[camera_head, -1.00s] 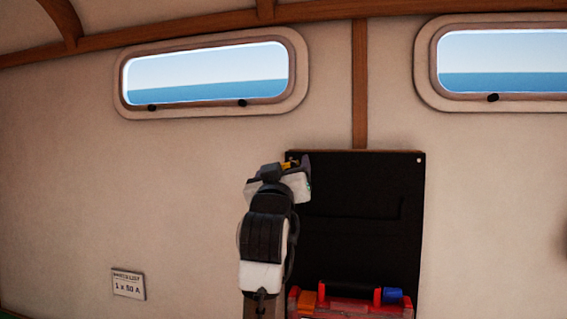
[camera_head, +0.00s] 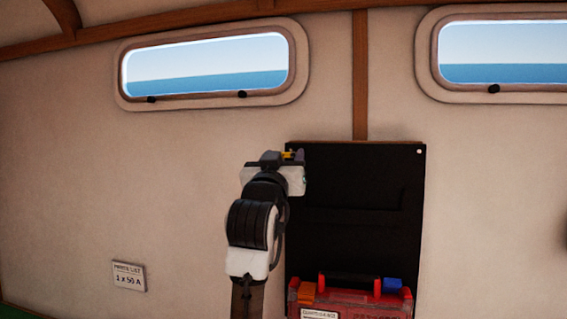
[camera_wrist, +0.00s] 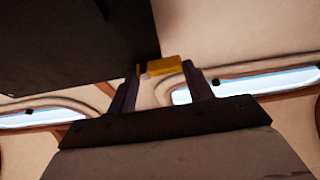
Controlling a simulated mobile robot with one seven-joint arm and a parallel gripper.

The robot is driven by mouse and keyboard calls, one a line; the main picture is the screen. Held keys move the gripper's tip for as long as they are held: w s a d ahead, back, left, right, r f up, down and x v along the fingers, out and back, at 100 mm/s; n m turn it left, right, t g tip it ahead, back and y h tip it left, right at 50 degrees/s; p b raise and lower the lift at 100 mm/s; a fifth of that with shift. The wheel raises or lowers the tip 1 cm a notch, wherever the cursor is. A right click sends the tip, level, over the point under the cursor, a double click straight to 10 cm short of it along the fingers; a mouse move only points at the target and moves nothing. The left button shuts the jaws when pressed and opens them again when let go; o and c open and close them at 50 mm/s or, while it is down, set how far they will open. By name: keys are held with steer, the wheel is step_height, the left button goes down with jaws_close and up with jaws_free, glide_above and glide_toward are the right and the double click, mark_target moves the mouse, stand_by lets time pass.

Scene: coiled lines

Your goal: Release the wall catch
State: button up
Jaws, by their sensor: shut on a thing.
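The wall catch (camera_head: 288,155) is a small yellow piece at the top left corner of a black wall board (camera_head: 375,185). My gripper (camera_head: 285,158) is up at that corner, its two dark fingers on either side of the yellow piece and shut on it. In the wrist view the yellow catch (camera_wrist: 165,65) shows between the fingertips, beside the edge of the dark board (camera_wrist: 75,45). The fingers hide part of the catch, so I cannot tell how it is set.
A red case (camera_head: 350,298) with a dark handle, an orange latch and a blue latch is at the foot of the board. Two windows (camera_head: 205,70) are above. A label reading 1 x 50 A (camera_head: 128,275) is on the wall at the left. The wall around my arm is clear.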

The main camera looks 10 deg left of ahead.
steer(key=shift+m, duration=0.5)
steer(key=shift+r, duration=0.1)
steer(key=o, duration=1)
steer(key=shift+c, duration=0.2)
steer(key=b+v, duration=0.6)
steer(key=v, duration=0.8)
steer(key=shift+a, duration=0.15)
